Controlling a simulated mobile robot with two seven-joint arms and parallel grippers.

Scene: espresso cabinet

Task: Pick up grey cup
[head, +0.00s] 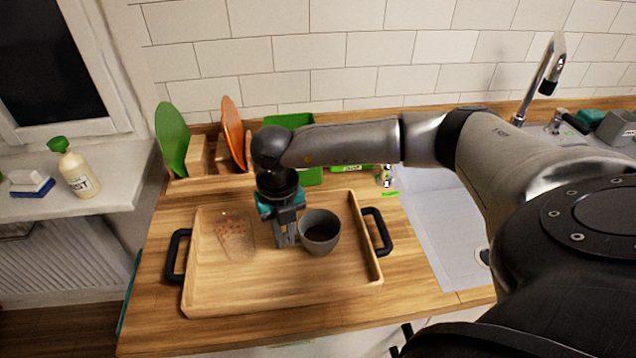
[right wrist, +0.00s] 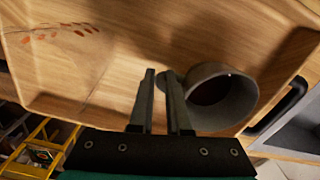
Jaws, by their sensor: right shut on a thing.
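The grey cup (head: 320,238) stands upright on the wooden tray (head: 330,295), with dark contents inside. My right gripper (head: 286,238) reaches down from above at the cup's left side. In the right wrist view, its two fingers (right wrist: 162,85) point at the handle side of the cup (right wrist: 222,98), and the handle lies between the fingertips. The gripper is shut on the cup there. The cup's base appears to rest on the tray. My left gripper is not in view.
A clear glass with an orange pattern (head: 236,240) stands left of the gripper on the tray. The tray has black handles (head: 377,232). Green and orange boards (head: 233,132) stand behind. The sink (head: 445,225) lies to the right. The tray's front is clear.

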